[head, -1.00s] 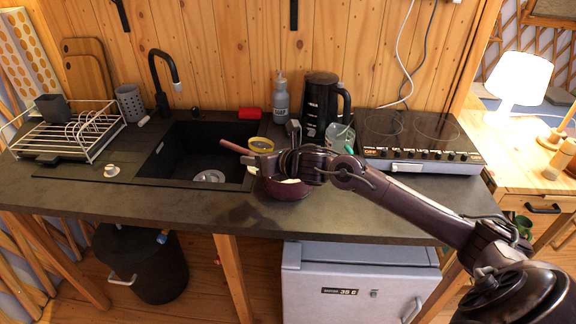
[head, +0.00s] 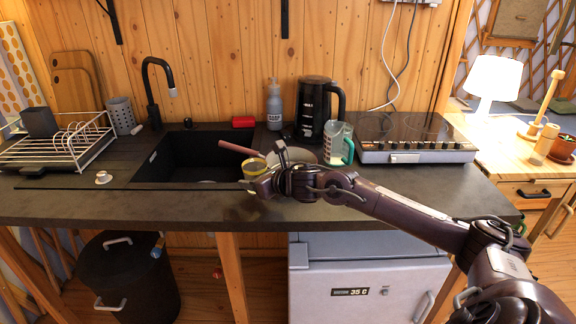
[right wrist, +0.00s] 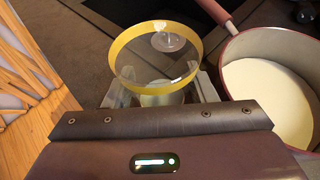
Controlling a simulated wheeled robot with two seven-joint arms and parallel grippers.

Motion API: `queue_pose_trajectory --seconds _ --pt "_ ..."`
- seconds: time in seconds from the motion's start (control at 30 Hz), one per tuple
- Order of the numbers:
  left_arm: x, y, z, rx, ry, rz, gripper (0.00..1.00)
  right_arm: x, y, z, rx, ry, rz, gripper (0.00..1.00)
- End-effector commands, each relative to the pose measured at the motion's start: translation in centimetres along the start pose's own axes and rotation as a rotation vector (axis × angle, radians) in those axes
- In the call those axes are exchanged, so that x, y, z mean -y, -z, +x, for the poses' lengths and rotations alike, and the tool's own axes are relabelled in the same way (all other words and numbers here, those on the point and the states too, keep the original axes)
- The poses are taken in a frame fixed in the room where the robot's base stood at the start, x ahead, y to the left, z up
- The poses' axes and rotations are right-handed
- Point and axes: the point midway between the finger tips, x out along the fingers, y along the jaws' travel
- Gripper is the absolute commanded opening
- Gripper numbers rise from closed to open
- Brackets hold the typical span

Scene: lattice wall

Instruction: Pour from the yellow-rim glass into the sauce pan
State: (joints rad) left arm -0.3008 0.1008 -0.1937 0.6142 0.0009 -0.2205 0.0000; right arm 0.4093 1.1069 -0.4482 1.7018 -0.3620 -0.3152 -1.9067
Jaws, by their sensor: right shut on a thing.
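The yellow-rim glass (head: 254,167) is clear with a yellow band at its top. In the right wrist view it (right wrist: 122,52) stands roughly upright between the fingers, with something pale low in it. My right gripper (right wrist: 162,92) is shut on the glass; in the head view it (head: 252,184) is over the front of the counter. The sauce pan (head: 305,154) is partly hidden behind my right gripper. In the right wrist view the reddish pan (right wrist: 270,85) lies right of the glass, apart from it, with a pale inside. Its handle (head: 238,148) points left. My left gripper is not in view.
A green-handled jug (head: 338,143), a black kettle (head: 315,108) and a grey bottle (head: 274,105) stand behind the pan. A hob (head: 415,150) is to the right. The black sink (head: 180,155) and dish rack (head: 60,150) are left. The counter's front left (head: 110,205) is clear.

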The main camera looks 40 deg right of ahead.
Motion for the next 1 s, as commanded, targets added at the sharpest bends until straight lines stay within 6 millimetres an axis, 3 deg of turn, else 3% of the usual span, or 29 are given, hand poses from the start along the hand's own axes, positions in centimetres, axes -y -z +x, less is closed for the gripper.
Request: queue_pose_trajectory --seconds 0.1,0.2,0.5,0.83,0.93,1.0 --pt "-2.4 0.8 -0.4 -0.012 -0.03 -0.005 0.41 -0.1 -0.6 -0.2 0.003 -0.001 0.0 0.26" --pt "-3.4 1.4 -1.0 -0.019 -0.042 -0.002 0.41 -0.1 -1.4 -0.5 0.003 -0.002 -0.001 0.26" --pt "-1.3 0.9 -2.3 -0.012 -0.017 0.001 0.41 -0.1 -3.8 -1.6 0.003 -0.002 -0.001 0.26" --pt "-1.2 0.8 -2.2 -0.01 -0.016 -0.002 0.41 -0.3 -3.7 -1.5 0.002 -0.003 0.001 0.26" --pt "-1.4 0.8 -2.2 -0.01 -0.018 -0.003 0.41 -1.7 -3.6 -1.5 0.002 -0.007 0.003 0.26" --pt "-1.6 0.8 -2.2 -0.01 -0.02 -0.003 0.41 -3.8 -3.5 -1.7 0.002 -0.011 0.005 0.26"
